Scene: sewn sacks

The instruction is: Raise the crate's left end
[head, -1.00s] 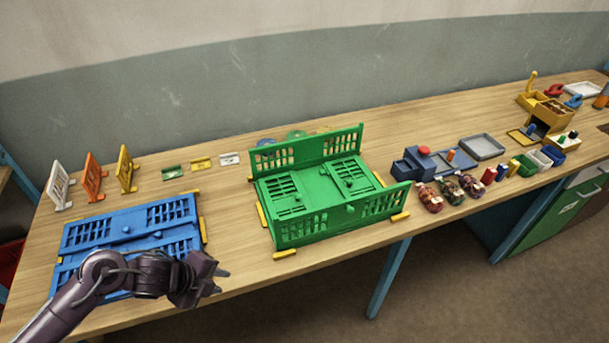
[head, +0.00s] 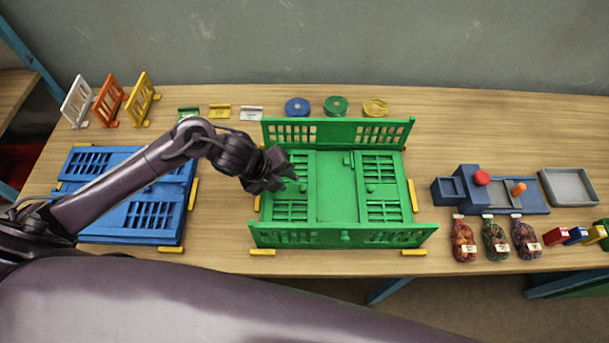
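The green crate (head: 336,187) stands on the table with its long back wall (head: 338,132) and front wall (head: 345,236) upright. Its left end panel (head: 291,207), slatted with a small knob, lies folded flat inside. The right end panel (head: 382,188) also lies flat. My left gripper (head: 284,179) is over the crate's left edge, above the left end panel, and hides part of it. Its fingers look apart with nothing between them. I cannot tell whether it touches the panel. My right gripper is not in view.
A folded blue crate (head: 150,213) lies to the left, under my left arm. Yellow stops (head: 412,195) sit around the green crate. Round discs (head: 336,106) lie behind it. Filled net sacks (head: 495,240) and a blue fixture (head: 495,192) are to the right.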

